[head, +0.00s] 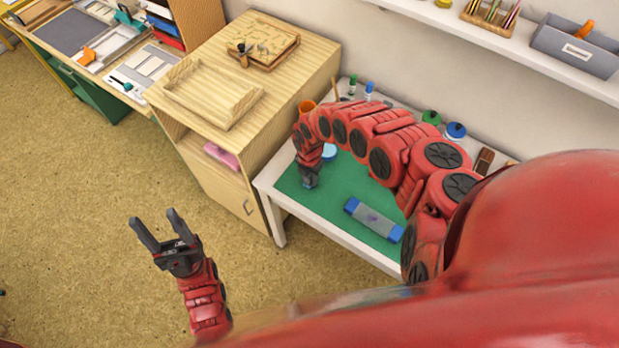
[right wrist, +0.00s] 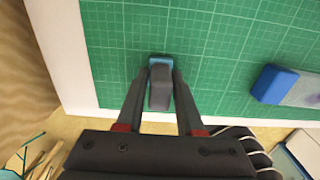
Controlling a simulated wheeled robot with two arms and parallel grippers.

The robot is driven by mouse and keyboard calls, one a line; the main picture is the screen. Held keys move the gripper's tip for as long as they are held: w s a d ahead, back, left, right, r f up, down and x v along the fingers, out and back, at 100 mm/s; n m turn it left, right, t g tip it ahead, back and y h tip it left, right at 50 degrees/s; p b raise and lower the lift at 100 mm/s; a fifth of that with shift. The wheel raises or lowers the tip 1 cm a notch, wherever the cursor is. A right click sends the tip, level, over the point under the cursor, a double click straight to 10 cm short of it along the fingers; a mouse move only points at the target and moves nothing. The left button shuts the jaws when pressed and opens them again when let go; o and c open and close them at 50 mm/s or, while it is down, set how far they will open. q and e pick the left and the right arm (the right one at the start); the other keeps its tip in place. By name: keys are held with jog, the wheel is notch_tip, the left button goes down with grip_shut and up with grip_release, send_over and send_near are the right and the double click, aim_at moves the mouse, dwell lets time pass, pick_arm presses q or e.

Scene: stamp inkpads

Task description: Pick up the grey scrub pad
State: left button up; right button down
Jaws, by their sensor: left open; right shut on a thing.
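A small grey block with a blue part at its far end (right wrist: 160,88), which looks like the grey scrub pad, is between the fingers of my right gripper (right wrist: 161,76). The fingers press it from both sides, over the front left part of the green mat (head: 335,205). In the head view my right gripper (head: 309,176) partly hides it, and whether it touches the mat I cannot tell. My left gripper (head: 165,234) is open and empty above the floor, left of the table.
A grey strip with blue ends and a purple mark (head: 373,217) lies on the mat to the right. A wooden cabinet (head: 225,185) adjoins the white table's left side.

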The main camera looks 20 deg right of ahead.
jog(key=shift+r, duration=0.15)
jog(key=shift+d+r+b, duration=0.15)
jog(key=shift+r+b, duration=0.25)
jog(key=shift+r, duration=0.45)
jog(key=shift+w+d+r, duration=0.1)
jog(key=shift+r, duration=0.7)
jog(key=s+a, duration=0.2)
jog(key=s, duration=0.1)
jog(key=s+a, duration=0.1)
jog(key=shift+s+a+r, duration=0.1)
jog(key=shift+s+r, duration=0.2)
jog(key=s+a+p, duration=0.6)
jog(key=s+p, duration=0.2)
jog(key=s, duration=0.1)
jog(key=shift+a+r, duration=0.15)
jog(key=shift+r, duration=0.3)
